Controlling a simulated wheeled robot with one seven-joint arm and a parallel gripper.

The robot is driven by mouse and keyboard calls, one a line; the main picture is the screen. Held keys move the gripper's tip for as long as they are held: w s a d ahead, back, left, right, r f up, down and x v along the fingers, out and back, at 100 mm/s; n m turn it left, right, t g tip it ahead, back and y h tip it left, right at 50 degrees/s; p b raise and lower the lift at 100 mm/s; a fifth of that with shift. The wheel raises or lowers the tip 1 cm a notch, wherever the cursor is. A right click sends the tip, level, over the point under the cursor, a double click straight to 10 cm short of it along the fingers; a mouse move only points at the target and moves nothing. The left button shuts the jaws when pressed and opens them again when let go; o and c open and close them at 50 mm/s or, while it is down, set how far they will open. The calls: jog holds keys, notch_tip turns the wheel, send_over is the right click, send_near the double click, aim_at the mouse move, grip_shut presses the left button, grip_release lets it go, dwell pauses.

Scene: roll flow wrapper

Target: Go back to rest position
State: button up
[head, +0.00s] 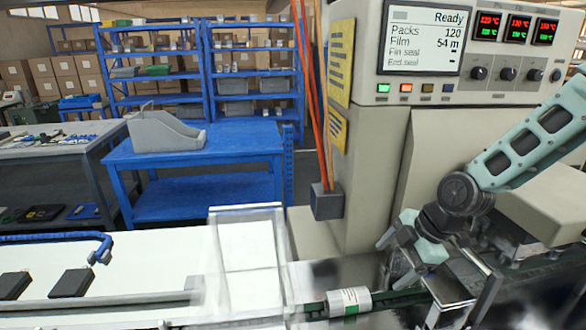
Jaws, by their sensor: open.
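My gripper (401,252) is at the lower right in the head view, at the end of my pale green arm. Its fingers are apart and I see nothing between them. It hangs above the metal infeed of the wrapping machine (375,180). The machine's display (427,38) reads Ready, Packs 120, Film 54 m.
A white conveyor (150,265) with dark flat items (72,283) runs along the lower left. A clear guard (247,250) stands beside the machine. A blue table (200,150) holds a grey bin (165,130). Blue shelves (205,60) stand behind. Orange cables hang to a grey box (327,201).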

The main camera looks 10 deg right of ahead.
jog(key=s+a+r+m+g+h, duration=0.1)
jog(key=s+a+r+m, duration=0.2)
jog(key=s+a, duration=0.2)
jog(key=s+a+r+m+g+h, duration=0.1)
jog(key=s+a+r+m, duration=0.3)
jog(key=s, duration=0.5)
jog(key=s+a+r+m+h, duration=0.1)
jog(key=s+a+r+m, duration=0.2)
jog(key=s+a, duration=0.2)
jog(key=s, duration=0.3)
jog(key=shift+a+r+m+g+h, duration=0.3)
jog(key=shift+a+m+g+h, duration=0.1)
